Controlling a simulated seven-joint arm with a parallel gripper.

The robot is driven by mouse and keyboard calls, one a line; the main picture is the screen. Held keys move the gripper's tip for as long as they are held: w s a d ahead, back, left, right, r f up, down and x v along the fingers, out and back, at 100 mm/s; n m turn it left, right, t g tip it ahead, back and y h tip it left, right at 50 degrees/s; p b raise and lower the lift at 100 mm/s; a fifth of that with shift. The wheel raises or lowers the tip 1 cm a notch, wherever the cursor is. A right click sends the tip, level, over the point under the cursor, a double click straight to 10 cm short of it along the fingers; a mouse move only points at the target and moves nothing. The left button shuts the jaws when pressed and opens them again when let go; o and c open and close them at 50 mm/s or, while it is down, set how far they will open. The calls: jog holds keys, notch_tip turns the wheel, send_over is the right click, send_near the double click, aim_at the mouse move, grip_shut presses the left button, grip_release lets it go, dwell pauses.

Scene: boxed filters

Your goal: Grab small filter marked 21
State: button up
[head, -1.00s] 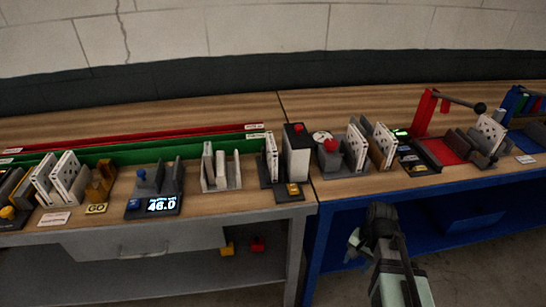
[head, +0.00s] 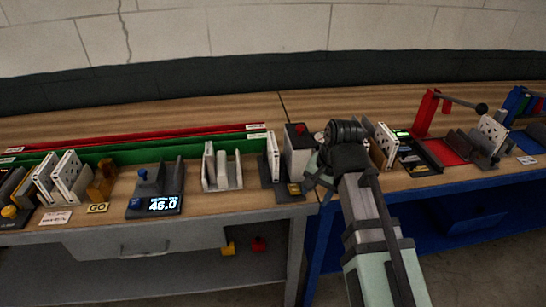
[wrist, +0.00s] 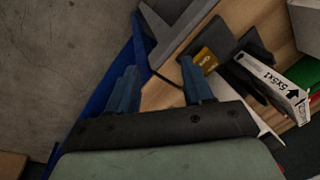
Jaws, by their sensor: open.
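White boxed filters stand in several holders along the benches. I cannot read a 21 on any of them. In the head view there is a pair at the left (head: 68,178), one in the grey holder at the middle (head: 222,168), one in the dark stand (head: 272,153), and one right of my arm (head: 384,143). My gripper (head: 316,180) is at the front edge near the gap between the benches, and my arm hides what stands behind it. In the wrist view my gripper (wrist: 160,85) has its fingers apart with nothing between them.
A display reading 46.0 (head: 164,203) sits on the left bench. A red-knobbed box (head: 298,150) stands close to my gripper. A red lever frame (head: 427,112) rises on the blue bench.

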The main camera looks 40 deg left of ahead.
aim_at(273, 142)
jog(key=w+a+r+n+t, duration=0.3)
jog(key=a+r+n, duration=0.5)
jog(key=a+r, duration=0.75)
jog(key=shift+y, duration=0.4)
jog(key=x, duration=0.8)
jog(key=shift+w+d, duration=0.15)
jog(key=shift+d, duration=0.15)
jog(key=shift+s+a+x, duration=0.1)
jog(key=shift+x, duration=0.95)
jog(key=shift+s+a+x, duration=0.1)
jog(key=shift+a+x, duration=0.05)
jog(key=shift+x, duration=0.9)
jog(key=shift+w+a+f, duration=0.15)
jog(key=shift+f, duration=0.3)
jog(key=shift+f, duration=0.25)
grip_shut()
